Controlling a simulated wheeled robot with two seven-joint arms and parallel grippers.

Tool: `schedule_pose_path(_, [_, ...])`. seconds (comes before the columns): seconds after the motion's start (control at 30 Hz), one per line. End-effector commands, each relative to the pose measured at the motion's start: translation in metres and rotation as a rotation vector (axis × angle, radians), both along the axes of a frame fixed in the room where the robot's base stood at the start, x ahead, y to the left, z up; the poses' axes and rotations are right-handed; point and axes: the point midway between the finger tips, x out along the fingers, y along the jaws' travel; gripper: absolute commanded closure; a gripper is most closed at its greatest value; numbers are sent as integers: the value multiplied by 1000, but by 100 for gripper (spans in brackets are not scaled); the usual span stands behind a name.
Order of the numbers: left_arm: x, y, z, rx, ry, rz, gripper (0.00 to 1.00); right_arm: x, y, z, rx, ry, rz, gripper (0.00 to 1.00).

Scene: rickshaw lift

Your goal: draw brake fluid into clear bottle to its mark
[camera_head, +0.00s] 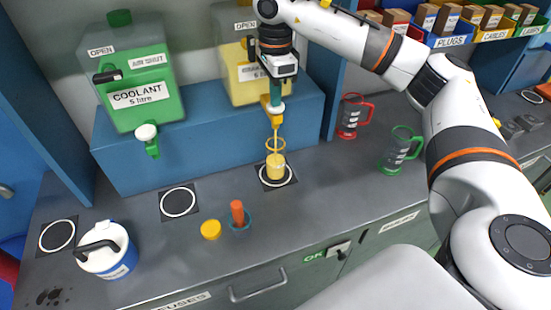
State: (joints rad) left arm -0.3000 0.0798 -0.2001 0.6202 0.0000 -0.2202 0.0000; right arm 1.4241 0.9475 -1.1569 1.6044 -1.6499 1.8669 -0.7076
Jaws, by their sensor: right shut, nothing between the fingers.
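The yellowish brake fluid tank (240,88) stands on the blue shelf, its label partly hidden by my right arm. My right gripper (275,98) is shut with nothing between its fingers, at the tank's yellow tap (272,108); whether it touches the tap is hard to tell. A thin yellow stream runs down from the tap. Below it the small clear bottle (276,167) stands on a dark pad with a white ring and holds yellow fluid. A yellow ring shows at its top. Its mark is too small to make out. My left gripper is out of view.
A green coolant tank (145,80) stands left on the blue shelf (205,135). A yellow cap (210,229), an orange-handled item (238,214) and a blue-and-white jug (108,252) are on the counter. Red (350,117) and green (398,150) jugs stand right.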

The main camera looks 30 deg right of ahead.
Motion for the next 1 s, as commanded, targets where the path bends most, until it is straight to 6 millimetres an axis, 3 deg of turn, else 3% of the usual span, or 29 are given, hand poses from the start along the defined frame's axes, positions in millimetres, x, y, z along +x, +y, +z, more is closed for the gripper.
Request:
schedule_pose_path(0.37, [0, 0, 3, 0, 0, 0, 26, 0, 0, 3, 0, 3, 1, 100])
schedule_pose_path(0.8, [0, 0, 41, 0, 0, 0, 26, 0, 0, 55, 0, 1, 1, 100])
schedule_pose_path(1.0, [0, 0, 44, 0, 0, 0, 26, 0, 0, 60, 0, 1, 1, 100])
